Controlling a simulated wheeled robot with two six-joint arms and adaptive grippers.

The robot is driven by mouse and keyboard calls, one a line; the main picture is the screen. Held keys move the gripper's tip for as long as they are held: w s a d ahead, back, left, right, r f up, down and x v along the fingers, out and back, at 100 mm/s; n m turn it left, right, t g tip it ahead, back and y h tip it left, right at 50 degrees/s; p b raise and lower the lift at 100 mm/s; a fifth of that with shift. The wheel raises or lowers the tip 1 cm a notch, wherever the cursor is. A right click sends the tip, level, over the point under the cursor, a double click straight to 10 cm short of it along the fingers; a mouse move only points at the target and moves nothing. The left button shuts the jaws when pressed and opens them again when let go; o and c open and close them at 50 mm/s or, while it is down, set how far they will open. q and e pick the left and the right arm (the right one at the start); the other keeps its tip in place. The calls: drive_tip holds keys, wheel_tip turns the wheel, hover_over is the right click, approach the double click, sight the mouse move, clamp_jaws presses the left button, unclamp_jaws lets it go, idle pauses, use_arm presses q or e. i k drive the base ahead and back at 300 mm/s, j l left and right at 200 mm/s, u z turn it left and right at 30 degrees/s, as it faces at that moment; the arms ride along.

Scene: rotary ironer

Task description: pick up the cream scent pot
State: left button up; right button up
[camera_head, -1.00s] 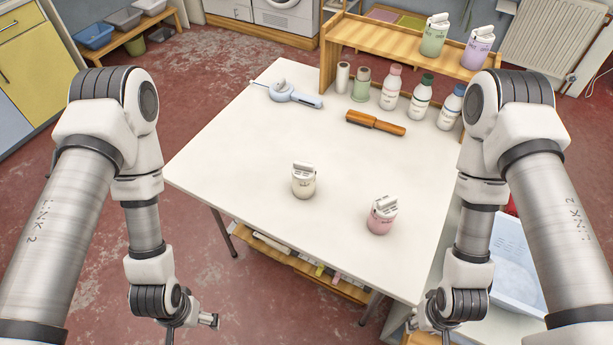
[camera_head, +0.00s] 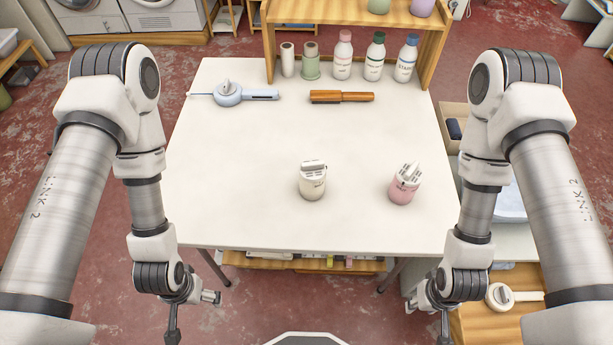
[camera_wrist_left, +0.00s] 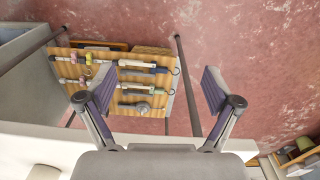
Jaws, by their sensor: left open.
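The cream scent pot (camera_head: 312,182) stands upright on the white table (camera_head: 250,140), near the front edge and about the middle. Its lid is white. My left gripper (camera_head: 190,312) is in front of the table, to the left of the pot and apart from it. In the left wrist view the left gripper (camera_wrist_left: 158,88) has its two fingers wide apart with nothing between them. My right gripper (camera_head: 430,312) is in front of the table at the right, also away from the pot; its jaws are too unclear to judge.
A pink scent pot (camera_head: 403,187) stands to the right of the cream one. A blue handled tool (camera_head: 229,94), a brown brush (camera_head: 341,97) and several bottles (camera_head: 374,60) are at the back by a wooden shelf (camera_head: 350,12). A lower shelf (camera_wrist_left: 120,85) holds several tools.

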sight(309, 190)
drive_tip(key=k, duration=0.6)
drive_tip(key=j+z, duration=0.85)
drive_tip(key=k+j+z, duration=0.1)
drive_tip(key=j+z, duration=0.3)
drive_tip(key=k+j, duration=0.1)
drive_tip(key=j, duration=0.45)
drive_tip(key=k+j, duration=0.1)
drive_tip(key=j, duration=0.45)
